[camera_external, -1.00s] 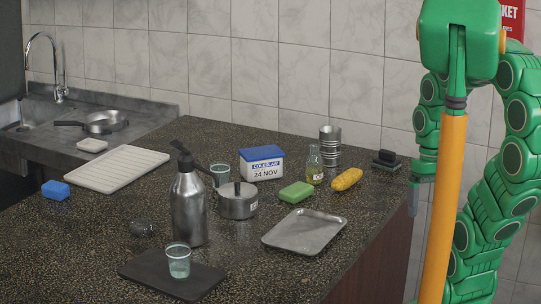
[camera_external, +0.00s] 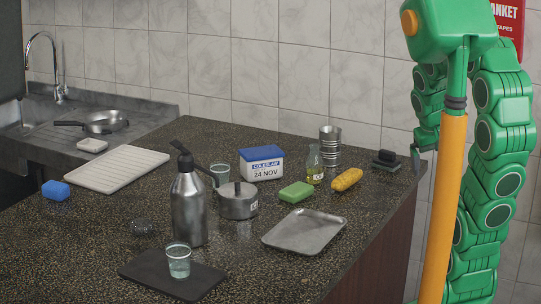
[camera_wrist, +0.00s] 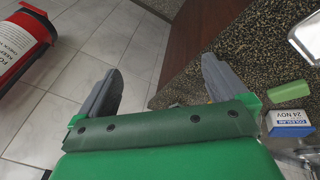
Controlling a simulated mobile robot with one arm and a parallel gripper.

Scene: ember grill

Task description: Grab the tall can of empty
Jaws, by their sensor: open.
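A tall ribbed silver metal can (camera_external: 330,147) stands upright at the back right of the dark counter in the external view. Its label and contents cannot be made out. In the wrist view I cannot see it. My gripper (camera_wrist: 161,68) is open in the wrist view, its two grey fingers wide apart with only floor and the counter's side between them. In the external view the gripper is mostly hidden by my arm, off the counter's right edge, to the right of the can and apart from it.
A green sponge (camera_external: 296,192), metal tray (camera_external: 304,232), pot (camera_external: 237,203) and tall flask (camera_external: 188,209) are further forward. A red extinguisher-like object (camera_wrist: 22,42) is at left.

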